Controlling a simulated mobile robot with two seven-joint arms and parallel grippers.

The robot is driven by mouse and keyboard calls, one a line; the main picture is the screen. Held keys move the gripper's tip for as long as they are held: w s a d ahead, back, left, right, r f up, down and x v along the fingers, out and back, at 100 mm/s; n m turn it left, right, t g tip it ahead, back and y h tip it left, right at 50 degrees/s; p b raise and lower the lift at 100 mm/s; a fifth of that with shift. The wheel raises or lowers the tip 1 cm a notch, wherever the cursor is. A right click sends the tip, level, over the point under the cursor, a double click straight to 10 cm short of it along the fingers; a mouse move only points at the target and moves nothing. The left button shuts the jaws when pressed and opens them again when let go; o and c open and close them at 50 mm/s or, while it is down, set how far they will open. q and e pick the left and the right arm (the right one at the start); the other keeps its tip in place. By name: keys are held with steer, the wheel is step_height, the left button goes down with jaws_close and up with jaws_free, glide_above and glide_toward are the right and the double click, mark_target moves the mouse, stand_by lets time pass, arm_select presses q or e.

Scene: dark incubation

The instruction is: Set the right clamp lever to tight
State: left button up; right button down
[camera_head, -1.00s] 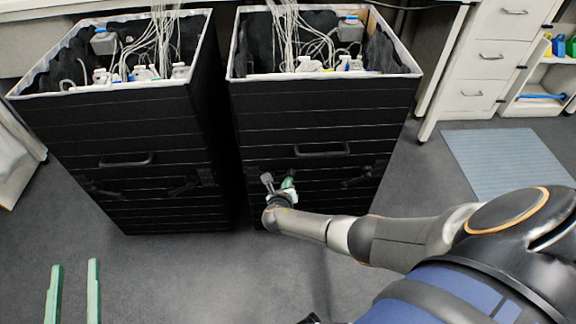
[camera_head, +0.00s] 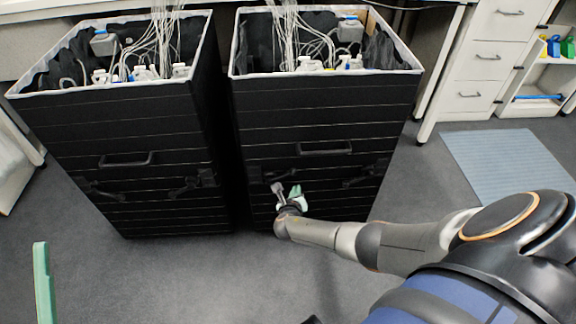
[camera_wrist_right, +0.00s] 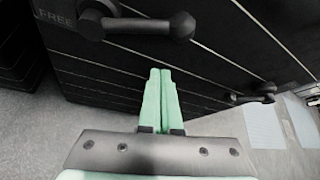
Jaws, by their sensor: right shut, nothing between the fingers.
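The right black cabinet (camera_head: 310,110) has two dark clamp levers low on its front. The right lever (camera_head: 360,181) lies to the right of my gripper; in the wrist view it seems to be the farther lever (camera_wrist_right: 252,95). The left lever (camera_head: 268,177) is close to my gripper; in the wrist view it is large at the top (camera_wrist_right: 150,27), beside the word FREE. My right gripper (camera_head: 296,189) is shut and empty, its green fingers (camera_wrist_right: 161,72) together below and between the levers, apparently touching neither. One green finger of my left gripper (camera_head: 42,280) shows at lower left.
A similar black cabinet (camera_head: 115,130) stands to the left with a narrow gap between. Both are open on top, with tubes and bottles inside. A handle (camera_head: 324,149) sticks out above the levers. Grey floor (camera_head: 200,275) in front is clear; a blue-grey mat (camera_head: 505,165) lies right.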

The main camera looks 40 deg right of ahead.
arm_select(q)
step_height(320, 180, down, 17)
steer(key=w+a+n+g+y+p, duration=0.1)
steer(key=w+n+g+y+p, duration=0.2)
steer(key=n+g+y, duration=0.25)
steer(key=s+f+g+y+p, duration=0.1)
steer(key=s+f+g, duration=0.3)
steer(key=f, duration=0.2)
steer(key=s+f+n+g+p, duration=0.1)
steer(key=s+f+g, duration=0.2)
steer(key=f, duration=0.4)
steer(key=shift+s+f+g+y+p, duration=0.3)
steer(key=shift+s+g+y, duration=0.05)
steer(key=shift+s, duration=0.05)
arm_select(e)
steer(key=v, duration=0.9)
steer(key=shift+a+r, duration=0.2)
steer(key=shift+a, duration=0.25)
arm_select(q)
steer(key=shift+d, duration=0.1)
arm_select(e)
steer(key=shift+s, duration=0.1)
